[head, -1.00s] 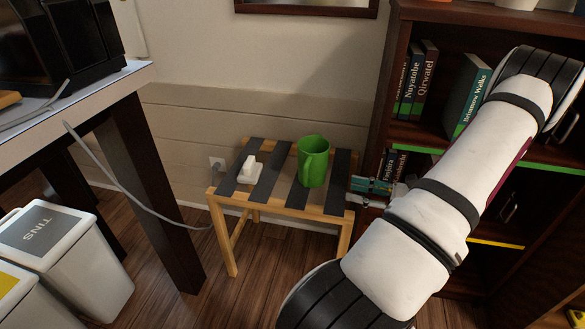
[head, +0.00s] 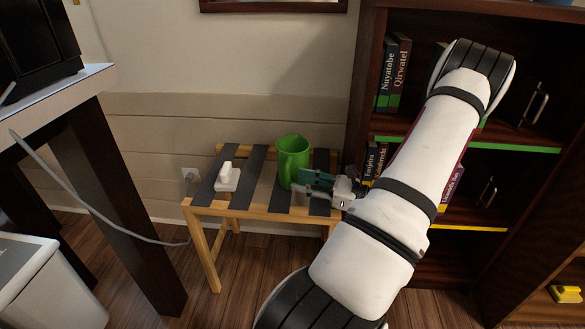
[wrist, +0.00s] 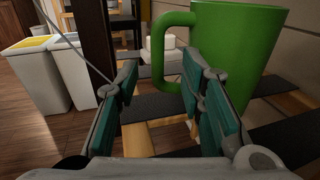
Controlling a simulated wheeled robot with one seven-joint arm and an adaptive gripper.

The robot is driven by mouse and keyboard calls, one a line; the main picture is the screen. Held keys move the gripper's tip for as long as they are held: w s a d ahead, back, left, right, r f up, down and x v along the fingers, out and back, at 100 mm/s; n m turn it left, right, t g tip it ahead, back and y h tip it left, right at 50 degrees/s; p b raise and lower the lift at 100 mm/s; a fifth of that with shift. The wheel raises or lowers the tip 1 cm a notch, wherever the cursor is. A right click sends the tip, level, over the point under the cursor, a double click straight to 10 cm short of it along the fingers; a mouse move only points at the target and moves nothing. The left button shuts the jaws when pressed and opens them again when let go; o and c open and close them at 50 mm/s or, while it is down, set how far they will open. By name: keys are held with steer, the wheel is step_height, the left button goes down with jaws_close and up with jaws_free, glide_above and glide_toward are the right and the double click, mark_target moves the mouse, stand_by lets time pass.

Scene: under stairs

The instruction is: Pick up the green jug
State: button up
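The green jug (head: 291,166) stands upright on a small slatted wooden stand (head: 257,212) with dark strips. My gripper (head: 304,181) is just right of the jug in the head view, with its fingers pointing left at the jug's lower part. In the wrist view my gripper (wrist: 168,88) is open, with a gap between the green finger pads. The jug (wrist: 238,50) is ahead and to the right there. Its handle shows in the gap between the fingers, and the right finger covers part of the body. I cannot tell whether a finger touches the jug.
A white block-like object (head: 228,178) sits on the stand left of the jug. A bookcase (head: 365,100) rises close on the right, behind my arm. A dark-legged table (head: 120,190) and a white bin (head: 40,285) are at the left. A cable hangs between table and wall.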

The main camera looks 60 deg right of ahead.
mark_target(288, 188)
steer(key=shift+w+a+b, duration=0.25)
steer(key=shift+w+b, duration=0.4)
steer(key=shift+w, duration=0.55)
steer(key=shift+w+a+b, duration=0.2)
steer(key=shift+w+b, duration=0.4)
steer(key=shift+w, duration=0.55)
jaws_close()
